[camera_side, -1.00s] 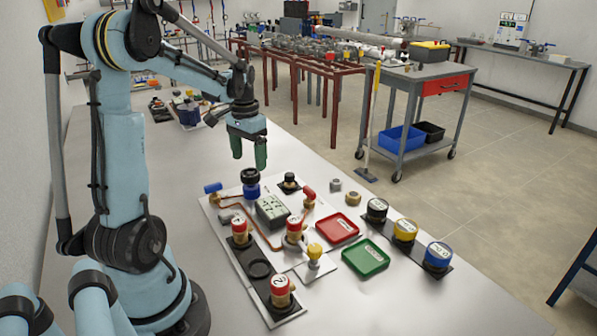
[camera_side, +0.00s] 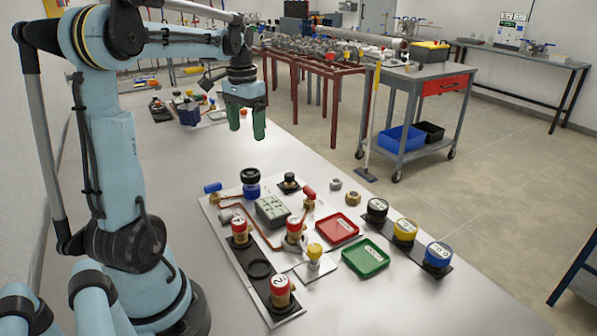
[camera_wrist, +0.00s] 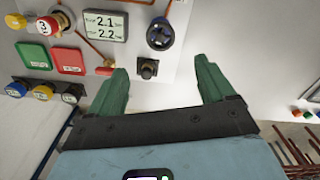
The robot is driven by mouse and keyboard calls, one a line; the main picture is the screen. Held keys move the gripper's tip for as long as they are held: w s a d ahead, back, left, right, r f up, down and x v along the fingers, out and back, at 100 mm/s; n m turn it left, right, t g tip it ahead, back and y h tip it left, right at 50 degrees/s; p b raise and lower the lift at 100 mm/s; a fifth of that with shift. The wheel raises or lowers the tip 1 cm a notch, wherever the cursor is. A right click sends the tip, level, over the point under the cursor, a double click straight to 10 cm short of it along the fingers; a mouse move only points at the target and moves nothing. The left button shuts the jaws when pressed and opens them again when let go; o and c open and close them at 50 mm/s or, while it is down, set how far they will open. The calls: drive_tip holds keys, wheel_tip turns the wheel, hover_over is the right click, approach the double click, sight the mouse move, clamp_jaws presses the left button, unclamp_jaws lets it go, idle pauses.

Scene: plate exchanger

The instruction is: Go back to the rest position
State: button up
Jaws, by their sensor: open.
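My gripper (camera_side: 246,122) has green fingers and hangs in the air above the far part of the bench, clear of the plate exchanger board. In the wrist view its two green fingers (camera_wrist: 162,85) are apart with nothing between them. The white board (camera_side: 212,212) below carries a display box (camera_side: 272,211), a blue valve with a black top (camera_side: 250,182), copper pipes and red-capped cylinders (camera_side: 240,230). The display box (camera_wrist: 104,25) reads 2.1 and 2.2 in the wrist view.
A red tray (camera_side: 337,228) and a green tray (camera_side: 366,259) lie on the bench. Black, yellow and blue capped cylinders (camera_side: 404,231) stand in a row at right. A yellow-topped piece (camera_side: 314,252) stands near the trays. A grey cart (camera_side: 420,95) stands beyond the bench.

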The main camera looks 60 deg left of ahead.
drive_tip(key=d+f+m+t, duration=0.2)
drive_tip(key=d+t, duration=0.1)
drive_tip(key=d, duration=1)
drive_tip(key=d+f+m+t, duration=0.1)
drive_tip(key=d+t, duration=0.3)
drive_tip(key=d, duration=1)
drive_tip(key=shift+d+f+m, duration=0.25)
drive_tip(key=shift+f+m, duration=0.15)
drive_tip(key=shift+f, duration=0.2)
wheel_tip(320, 180, up, 4)
drive_tip(key=n+g, duration=0.7)
drive_tip(key=n, duration=0.4)
hover_over(250, 172)
wheel_tip(250, 172, down, 12)
drive_tip(key=shift+r, duration=0.1)
